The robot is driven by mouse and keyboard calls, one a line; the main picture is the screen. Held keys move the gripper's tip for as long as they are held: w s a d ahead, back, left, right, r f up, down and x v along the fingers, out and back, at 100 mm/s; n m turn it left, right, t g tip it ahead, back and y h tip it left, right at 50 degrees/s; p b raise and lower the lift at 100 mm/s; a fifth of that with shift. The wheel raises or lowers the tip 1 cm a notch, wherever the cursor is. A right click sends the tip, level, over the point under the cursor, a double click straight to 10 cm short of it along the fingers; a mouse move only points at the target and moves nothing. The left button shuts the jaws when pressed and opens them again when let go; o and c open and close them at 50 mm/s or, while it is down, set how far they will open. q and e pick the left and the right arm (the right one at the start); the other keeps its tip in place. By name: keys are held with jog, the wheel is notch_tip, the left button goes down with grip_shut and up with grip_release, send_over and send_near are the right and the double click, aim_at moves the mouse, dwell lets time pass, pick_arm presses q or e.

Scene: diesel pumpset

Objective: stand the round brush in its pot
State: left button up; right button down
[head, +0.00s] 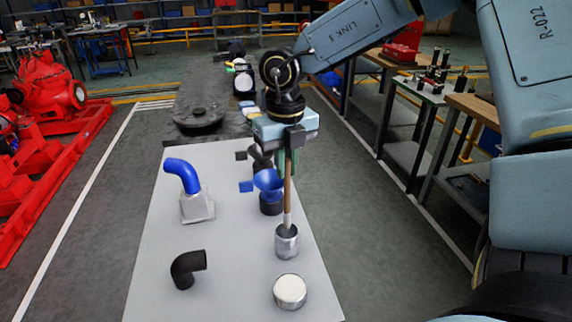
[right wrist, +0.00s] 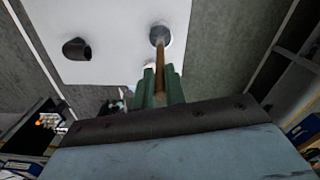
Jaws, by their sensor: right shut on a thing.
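The round brush (head: 288,195) has a brown wooden handle and hangs nearly upright. My right gripper (head: 286,168), with green fingers, is shut on its upper handle. The pot (head: 287,246) is a small grey metal cup on the light table, directly below the gripper. The brush's pale lower end overlaps the pot's mouth and appears to be inside it; whether it touches the bottom is hidden. In the right wrist view the brush (right wrist: 163,65) runs from between the green fingers (right wrist: 160,84) to the pot (right wrist: 164,38). My left gripper is not in view.
A white-topped tin (head: 290,290) stands in front of the pot. A black elbow (head: 187,268) and a blue elbow (head: 182,174) on a grey base stand left. The table (head: 235,262) is clear between them.

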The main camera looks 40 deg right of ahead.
aim_at(286, 182)
dwell(0.4)
jog(key=shift+b, duration=0.55)
jog(key=shift+f+b, duration=2.2)
jog(key=shift+b, duration=0.8)
jog(key=shift+f, duration=0.1)
